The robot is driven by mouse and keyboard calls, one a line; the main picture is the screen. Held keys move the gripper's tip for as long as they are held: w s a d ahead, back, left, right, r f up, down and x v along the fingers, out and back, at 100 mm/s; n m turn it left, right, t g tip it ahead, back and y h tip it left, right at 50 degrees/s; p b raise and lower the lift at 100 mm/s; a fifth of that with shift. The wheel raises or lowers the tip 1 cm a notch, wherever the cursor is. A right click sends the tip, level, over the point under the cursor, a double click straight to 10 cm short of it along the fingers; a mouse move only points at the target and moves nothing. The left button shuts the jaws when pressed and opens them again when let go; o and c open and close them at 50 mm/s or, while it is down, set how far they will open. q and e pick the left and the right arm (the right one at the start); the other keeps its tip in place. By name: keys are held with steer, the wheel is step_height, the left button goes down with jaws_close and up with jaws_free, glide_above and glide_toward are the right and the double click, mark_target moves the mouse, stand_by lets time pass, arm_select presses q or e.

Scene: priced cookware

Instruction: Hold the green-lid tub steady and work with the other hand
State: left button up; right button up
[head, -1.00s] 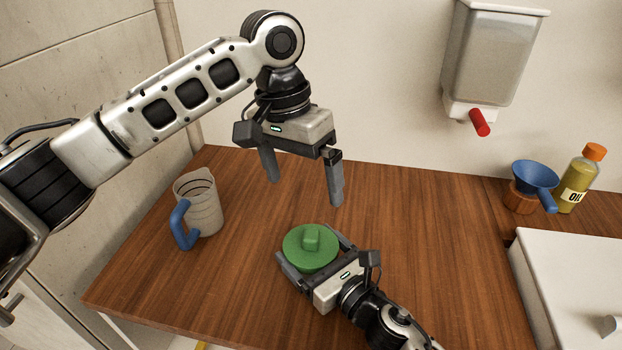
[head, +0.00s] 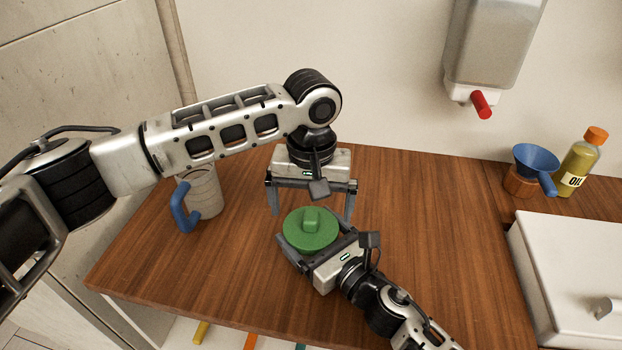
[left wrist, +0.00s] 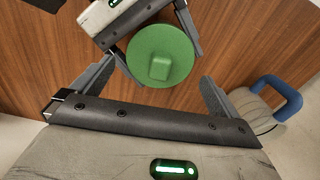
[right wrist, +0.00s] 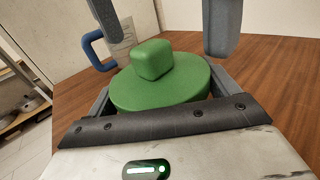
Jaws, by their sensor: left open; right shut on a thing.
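The green-lid tub stands on the wooden counter, its round green lid (head: 311,229) with a block-shaped knob on top; the lid also shows in the left wrist view (left wrist: 160,52) and right wrist view (right wrist: 160,92). The tub's body is hidden under the lid and behind the fingers. My right gripper (head: 318,250) is shut on the tub, one finger on each side. My left gripper (head: 312,212) is open and empty, pointing down just behind the lid, its fingers spread wide. In the left wrist view the lid lies between and beyond its fingers.
A measuring jug (head: 205,194) with a blue handle stands at the left, close to my left arm. A blue funnel (head: 537,158), an oil bottle (head: 579,163) and a white box (head: 570,265) are at the right. A dispenser (head: 492,45) with a red tap hangs on the wall.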

mark_target(311, 215)
arm_select(q)
steer(key=shift+f, duration=1.5)
steer(key=c, duration=0.9)
steer(key=shift+r, duration=0.1)
steer(key=shift+c, duration=0.2)
steer(key=shift+r, duration=0.15)
steer(key=shift+d+r, duration=0.15)
steer(key=shift+r, duration=0.85)
steer(key=shift+c, duration=0.5)
steer(key=shift+s, duration=0.1)
jaws_close()
steer(key=shift+c, duration=0.4)
jaws_free()
steer(key=shift+f, duration=0.15)
